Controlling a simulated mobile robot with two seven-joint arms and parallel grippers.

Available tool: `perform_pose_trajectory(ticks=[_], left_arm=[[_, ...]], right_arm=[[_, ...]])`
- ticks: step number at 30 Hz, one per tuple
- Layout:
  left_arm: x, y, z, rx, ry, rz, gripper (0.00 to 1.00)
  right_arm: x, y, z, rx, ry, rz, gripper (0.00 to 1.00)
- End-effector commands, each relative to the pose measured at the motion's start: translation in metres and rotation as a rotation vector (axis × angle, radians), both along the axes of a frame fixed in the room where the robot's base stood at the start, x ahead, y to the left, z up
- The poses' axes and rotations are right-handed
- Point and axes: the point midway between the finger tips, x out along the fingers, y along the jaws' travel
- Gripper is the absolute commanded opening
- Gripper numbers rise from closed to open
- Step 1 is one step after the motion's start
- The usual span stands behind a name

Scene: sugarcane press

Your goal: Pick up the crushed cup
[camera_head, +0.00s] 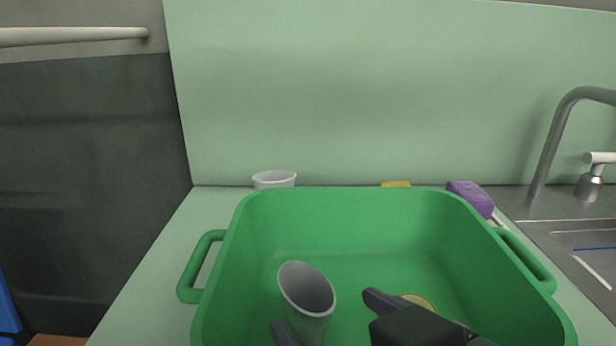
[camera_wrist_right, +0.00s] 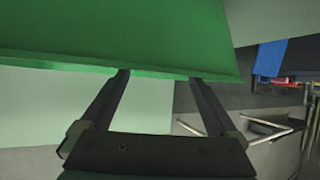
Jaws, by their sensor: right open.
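A grey cup (camera_head: 307,290) with an oval mouth stands slightly tilted inside the green tub (camera_head: 340,215), in the lower middle of the head view. Its lower part is hidden. Another pale cup (camera_head: 274,179) stands behind the tub at the back left; I cannot tell from its shape whether either is crushed. My left gripper is not in view.
A yellowish round thing (camera_head: 420,300) lies in the tub, partly hidden by my right gripper. A purple sponge-like block (camera_head: 470,197) and a small yellow thing (camera_head: 396,184) are behind the tub. A sink (camera_head: 590,240) with a faucet (camera_head: 552,140) is at right.

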Motion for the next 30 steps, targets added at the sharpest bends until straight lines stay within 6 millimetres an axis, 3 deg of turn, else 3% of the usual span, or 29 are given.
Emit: perform_pose_trajectory(ticks=[13, 22, 30], left_arm=[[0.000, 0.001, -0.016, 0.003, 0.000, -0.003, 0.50], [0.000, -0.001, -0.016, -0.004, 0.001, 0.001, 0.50], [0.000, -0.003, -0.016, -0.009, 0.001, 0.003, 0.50]], right_arm=[[0.047, 0.019, -0.029, 0.000, 0.000, 0.000, 0.95], [0.051, 0.021, -0.030, 0.000, 0.001, 0.000, 0.95], [0.051, 0.021, -0.030, 0.000, 0.001, 0.000, 0.66]])
